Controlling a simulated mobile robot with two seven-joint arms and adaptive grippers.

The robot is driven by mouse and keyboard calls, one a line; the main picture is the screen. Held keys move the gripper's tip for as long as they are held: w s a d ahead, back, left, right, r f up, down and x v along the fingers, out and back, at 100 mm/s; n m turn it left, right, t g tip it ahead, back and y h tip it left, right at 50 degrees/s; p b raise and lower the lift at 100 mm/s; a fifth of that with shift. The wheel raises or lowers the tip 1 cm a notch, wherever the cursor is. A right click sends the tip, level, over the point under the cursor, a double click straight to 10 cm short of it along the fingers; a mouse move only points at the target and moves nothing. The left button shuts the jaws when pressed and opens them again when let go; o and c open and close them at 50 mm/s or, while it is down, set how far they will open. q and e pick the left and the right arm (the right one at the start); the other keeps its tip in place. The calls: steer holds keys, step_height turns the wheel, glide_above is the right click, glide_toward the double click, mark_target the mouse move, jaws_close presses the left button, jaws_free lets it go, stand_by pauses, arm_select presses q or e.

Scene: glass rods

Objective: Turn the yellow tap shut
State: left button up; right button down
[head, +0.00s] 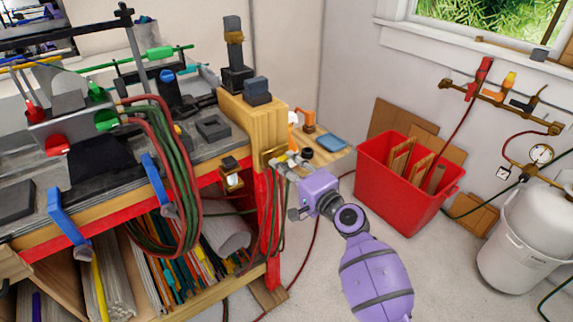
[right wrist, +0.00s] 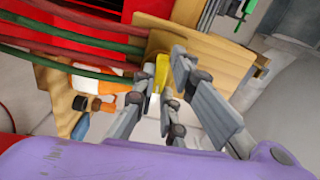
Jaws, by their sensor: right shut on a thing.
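A tap with a yellow-orange handle (head: 509,82) is on the brass pipe on the right wall, between a red-handled and a dark-handled one. My right gripper (head: 281,162) is far from it, at the end of the workbench. In the right wrist view its fingers (right wrist: 155,95) are closed around a narrow yellow piece (right wrist: 162,72) in front of a wooden board. The fingers hide much of this piece, and I cannot tell whether it is a tap handle. My left gripper is not in view.
The workbench post (head: 262,110) stands right beside my right gripper. Red and green hoses (right wrist: 75,55) run close to the fingers. A red bin (head: 405,195) with wood pieces and a white tank (head: 520,235) stand to the right. Floor shows between bench and bin.

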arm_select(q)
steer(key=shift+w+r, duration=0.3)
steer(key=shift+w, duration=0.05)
arm_select(e)
steer(key=shift+m, duration=0.5)
steer(key=c, duration=1.8)
jaws_free()
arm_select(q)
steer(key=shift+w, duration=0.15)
arm_select(e)
steer(key=shift+s+d, duration=0.1)
steer(key=v, duration=1.1)
steer(key=shift+s+d, duration=0.2)
steer(key=shift+s, duration=0.15)
